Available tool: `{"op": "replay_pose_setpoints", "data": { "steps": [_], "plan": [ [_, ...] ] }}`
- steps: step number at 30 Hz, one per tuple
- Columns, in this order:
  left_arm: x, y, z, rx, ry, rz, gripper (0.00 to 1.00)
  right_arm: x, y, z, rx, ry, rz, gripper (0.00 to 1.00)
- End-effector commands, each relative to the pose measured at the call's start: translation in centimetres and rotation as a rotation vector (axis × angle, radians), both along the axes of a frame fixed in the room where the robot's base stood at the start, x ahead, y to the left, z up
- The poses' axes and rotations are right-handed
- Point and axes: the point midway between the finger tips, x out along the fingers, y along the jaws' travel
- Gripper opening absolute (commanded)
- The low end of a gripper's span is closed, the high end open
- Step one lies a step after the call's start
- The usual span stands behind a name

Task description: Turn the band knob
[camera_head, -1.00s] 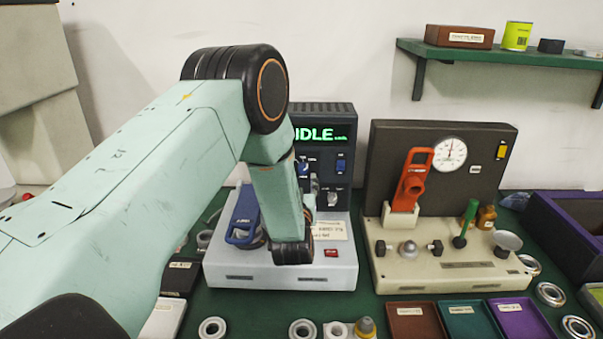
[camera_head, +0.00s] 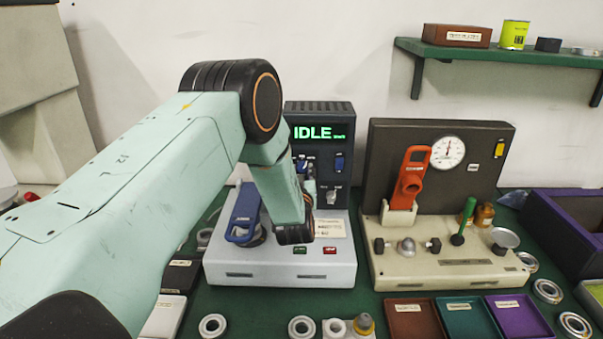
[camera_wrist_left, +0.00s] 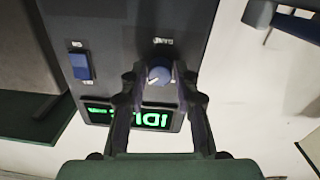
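The blue band knob (camera_wrist_left: 158,73) sits on the dark instrument panel, with a small label beside it, in the left wrist view. My left gripper (camera_wrist_left: 158,79) is open, with a finger on either side of the knob and gaps visible between. How deep the fingertips reach is unclear. In the head view, the left gripper (camera_head: 311,187) is in front of the panel, partly hidden by my wrist. The green IDLE display (camera_head: 319,132) is lit; it appears upside down in the left wrist view (camera_wrist_left: 130,116). My right gripper is not in view.
A blue rocker switch (camera_wrist_left: 80,66) is beside the knob. The grey base (camera_head: 280,269) carries a blue lever (camera_head: 243,212), a green button (camera_head: 300,250) and a red button (camera_head: 330,250). A gauge station (camera_head: 440,165) stands to the right. Bearing rings (camera_head: 212,325) lie in front.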

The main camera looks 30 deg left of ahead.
Motion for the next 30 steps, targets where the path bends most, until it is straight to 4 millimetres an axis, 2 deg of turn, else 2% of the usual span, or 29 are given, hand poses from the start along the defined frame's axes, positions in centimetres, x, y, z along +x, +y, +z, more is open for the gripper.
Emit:
{"op": "replay_pose_setpoints", "data": {
  "steps": [1,9,20,30],
  "plan": [
    [0.0,0.0,0.0,0.0,0.0,0.0,0.23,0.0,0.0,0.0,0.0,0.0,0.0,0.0],
    [0.0,0.0,0.0,0.0,0.0,0.001,0.01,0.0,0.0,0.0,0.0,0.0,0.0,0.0],
    [0.0,0.0,-0.1,-0.028,-0.017,0.001,0.0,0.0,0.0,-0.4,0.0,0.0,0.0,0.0],
    [0.0,0.0,-0.3,-0.215,-0.133,0.0,0.0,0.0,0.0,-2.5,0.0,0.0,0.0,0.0]
  ]
}}
